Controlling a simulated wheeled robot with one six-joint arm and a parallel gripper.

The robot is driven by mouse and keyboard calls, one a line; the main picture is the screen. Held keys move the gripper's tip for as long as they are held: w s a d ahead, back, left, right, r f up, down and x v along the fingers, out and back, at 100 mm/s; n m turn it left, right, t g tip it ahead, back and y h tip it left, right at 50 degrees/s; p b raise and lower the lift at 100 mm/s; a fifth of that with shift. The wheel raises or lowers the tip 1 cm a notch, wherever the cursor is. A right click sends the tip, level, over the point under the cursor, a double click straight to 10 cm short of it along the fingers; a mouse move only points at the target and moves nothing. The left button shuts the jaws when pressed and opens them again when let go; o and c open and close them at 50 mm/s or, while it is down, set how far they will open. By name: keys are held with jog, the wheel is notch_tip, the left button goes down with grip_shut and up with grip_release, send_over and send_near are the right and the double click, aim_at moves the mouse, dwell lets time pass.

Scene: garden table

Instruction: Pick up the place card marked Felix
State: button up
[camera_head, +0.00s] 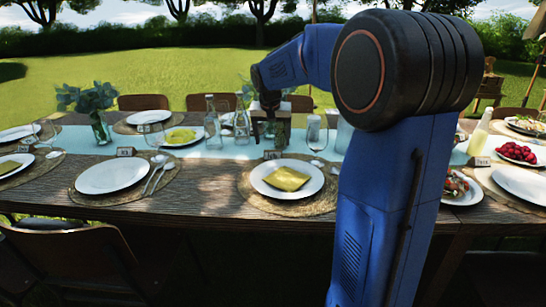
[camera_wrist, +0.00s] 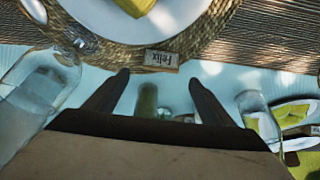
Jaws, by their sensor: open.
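The place card marked Felix (camera_wrist: 161,59) lies in the wrist view at the edge of a woven mat, its lettering upside down in that view. A small card (camera_head: 272,155) in the head view, too small to read there, stands behind the plate with the yellow napkin and matches its place. My gripper (camera_wrist: 158,78) is open and empty. Its two fingertips are just short of the card in the wrist view, one toward each side, with no visible contact. In the head view my gripper (camera_head: 269,112) hangs over the table, above and behind that card.
A white plate (camera_wrist: 82,12) lies on the woven mat (camera_wrist: 200,30) beside the card. A clear bottle (camera_wrist: 38,100) and a glass (camera_wrist: 256,112) flank my gripper. A greenish bottle (camera_wrist: 147,100) shows between the fingers. Another card (camera_head: 126,152) stands further left.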

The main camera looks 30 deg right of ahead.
aim_at(273, 153)
jog(key=shift+x, duration=2.6)
jog(key=shift+s+a, duration=0.1)
jog(key=shift+s, duration=0.05)
jog(key=c, duration=1.2)
